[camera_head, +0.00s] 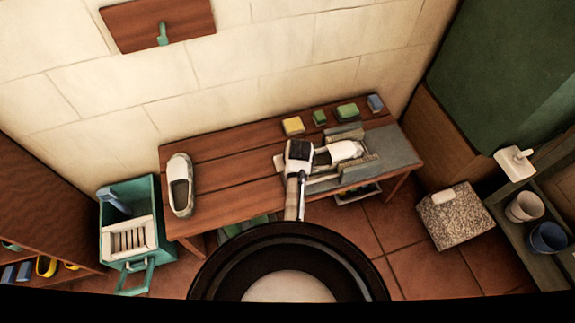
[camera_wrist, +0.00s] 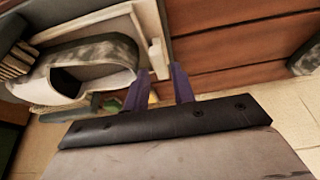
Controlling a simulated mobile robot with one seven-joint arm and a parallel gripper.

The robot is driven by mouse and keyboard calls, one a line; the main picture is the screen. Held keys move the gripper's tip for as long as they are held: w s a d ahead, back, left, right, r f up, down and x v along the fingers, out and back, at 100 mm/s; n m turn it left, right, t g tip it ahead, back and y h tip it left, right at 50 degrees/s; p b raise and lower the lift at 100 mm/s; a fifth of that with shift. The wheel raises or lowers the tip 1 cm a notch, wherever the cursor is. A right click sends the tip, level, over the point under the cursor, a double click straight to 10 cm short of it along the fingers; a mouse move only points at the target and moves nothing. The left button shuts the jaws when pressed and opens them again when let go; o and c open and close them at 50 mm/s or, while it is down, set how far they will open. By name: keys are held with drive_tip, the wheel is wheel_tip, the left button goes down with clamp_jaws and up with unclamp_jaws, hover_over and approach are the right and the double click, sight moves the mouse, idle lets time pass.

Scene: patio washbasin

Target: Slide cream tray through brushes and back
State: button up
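The cream tray (camera_head: 280,161) lies on the wooden bench, mostly hidden under my arm in the head view. Its pale edge (camera_wrist: 110,22) and a small upright handle (camera_wrist: 157,57) show in the wrist view. A white clog with grey smudges (camera_wrist: 110,55) sits on it; the same clog (camera_head: 342,151) shows in the head view between two brushes, one behind (camera_head: 346,131) and one in front (camera_head: 360,169). Brush bristles (camera_wrist: 14,62) show at the wrist view's left. My gripper (camera_wrist: 160,70) has its purple fingers apart, with the handle between them; contact is unclear.
Another white clog (camera_head: 180,184) stands at the bench's left end. Yellow (camera_head: 292,126), green (camera_head: 347,112) and blue (camera_head: 375,103) blocks line the back. A teal crate (camera_head: 112,262) stands on the floor at left, a speckled block (camera_head: 455,217) at right. The bench's middle-left is clear.

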drive_tip(key=shift+x, duration=2.35)
clamp_jaws()
